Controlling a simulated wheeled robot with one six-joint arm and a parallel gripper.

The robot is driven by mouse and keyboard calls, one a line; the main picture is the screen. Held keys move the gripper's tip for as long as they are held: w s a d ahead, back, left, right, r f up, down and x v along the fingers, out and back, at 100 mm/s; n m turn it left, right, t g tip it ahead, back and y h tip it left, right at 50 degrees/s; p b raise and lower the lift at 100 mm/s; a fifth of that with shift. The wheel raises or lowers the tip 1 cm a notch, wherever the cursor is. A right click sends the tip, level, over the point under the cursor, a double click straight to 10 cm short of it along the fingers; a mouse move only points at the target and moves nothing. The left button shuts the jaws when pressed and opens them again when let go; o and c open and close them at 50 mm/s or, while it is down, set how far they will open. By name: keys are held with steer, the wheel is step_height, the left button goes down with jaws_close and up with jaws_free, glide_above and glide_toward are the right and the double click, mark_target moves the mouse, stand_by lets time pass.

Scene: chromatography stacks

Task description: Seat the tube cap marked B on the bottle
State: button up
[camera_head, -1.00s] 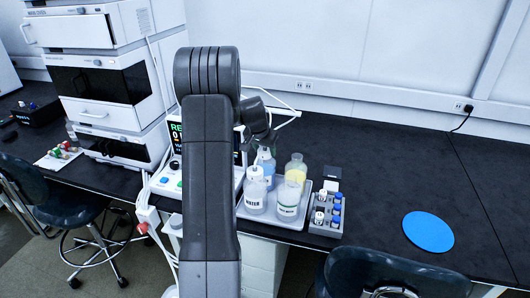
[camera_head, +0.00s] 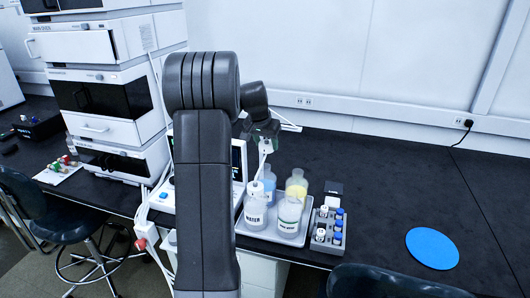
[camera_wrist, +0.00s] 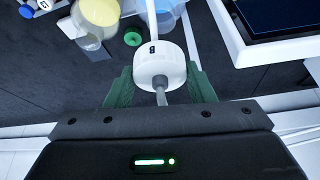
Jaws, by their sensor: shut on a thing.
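My gripper (camera_wrist: 160,88) is shut on a white tube cap (camera_wrist: 162,63) marked B, its green fingers on either side. A thin pale tube runs from the cap. In the head view my gripper (camera_head: 264,134) holds the cap above the bottle tray. Bottles stand on the tray: one with blue liquid (camera_head: 270,183), one with yellow liquid (camera_head: 296,186), a clear one labelled WATER (camera_head: 255,214) with a white cap, and a clear one with a green-edged label (camera_head: 290,215). The wrist view shows the yellow bottle (camera_wrist: 100,12) and part of the blue one (camera_wrist: 168,17). The cap is apart from them.
A grey tray (camera_head: 287,238) carries the bottles. A vial rack (camera_head: 329,235) stands to its right. An instrument with a screen stands left, partly behind my arm. A blue disc (camera_head: 432,248) lies on the right; the bench between is clear.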

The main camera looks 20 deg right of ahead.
steer(key=p, duration=0.2)
glide_above(292, 193)
steer(key=shift+s+a+f, duration=0.1)
steer(key=shift+a+f, duration=0.05)
steer(key=shift+f, duration=0.35)
steer(key=shift+s+a+f, duration=0.1)
steer(key=shift+a+f, duration=0.05)
steer(key=shift+f, duration=0.35)
steer(key=shift+f+b, duration=1.6)
steer(key=shift+f, duration=0.6)
steer(key=shift+f+b, duration=0.1)
steer(key=shift+b, duration=0.25)
steer(key=shift+f+b, duration=0.75)
steer(key=shift+f, duration=0.15)
steer(key=shift+f, duration=0.1)
steer(key=shift+f+b, duration=0.35)
steer(key=shift+b, duration=0.15)
